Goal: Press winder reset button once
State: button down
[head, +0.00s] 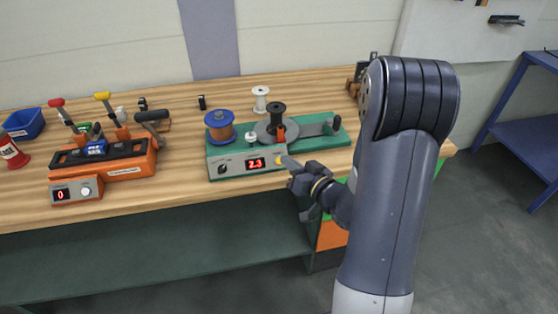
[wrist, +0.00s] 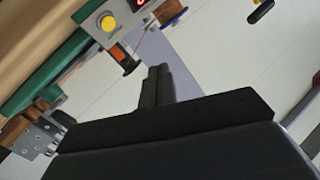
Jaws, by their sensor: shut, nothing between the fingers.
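The winder (head: 232,168) is a green and grey machine on the bench with a red display (head: 256,163) reading 2.3. A round yellow button (head: 280,160) sits at the right end of its grey front panel, and it also shows at the upper left of the wrist view (wrist: 107,22). I cannot read a label on it. My gripper (head: 290,163) is shut and empty, its tip close to the button at its right in the head view. In the wrist view the closed fingers (wrist: 157,76) appear below and right of the button, apart from it in the picture.
On the winder stand a copper-coloured spool (head: 219,127) and a black spool (head: 277,112); a white spool (head: 261,98) is behind. An orange machine (head: 105,158) with a display reading 0 is at left, beside a blue bin (head: 24,123). Bench wood in front of the winder is clear.

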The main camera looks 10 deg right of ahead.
jog(key=w+f+b, duration=0.1)
jog(key=w+f, duration=0.1)
jog(key=w+f+b, duration=0.2)
jog(key=w+f, duration=0.1)
jog(key=shift+w+f+b, duration=0.1)
jog(key=shift+f+b, duration=0.2)
jog(key=shift+w+f+b, duration=0.3)
jog(key=shift+w+f, duration=0.05)
jog(key=shift+w, duration=0.15)
jog(key=shift+w+f, duration=0.1)
dwell(1.6)
jog(key=shift+w+f+b, duration=0.15)
jog(key=shift+w+b, duration=0.05)
jog(key=shift+b, duration=0.25)
jog(key=shift+w+f+b, duration=0.3)
jog(key=shift+f+b, duration=0.05)
jog(key=shift+b, duration=0.05)
dwell(0.4)
jog(key=shift+r, duration=0.1)
jog(key=shift+s+r, duration=0.5)
jog(key=shift+s, duration=0.1)
jog(key=shift+r+p, duration=0.1)
jog(key=shift+p, duration=0.2)
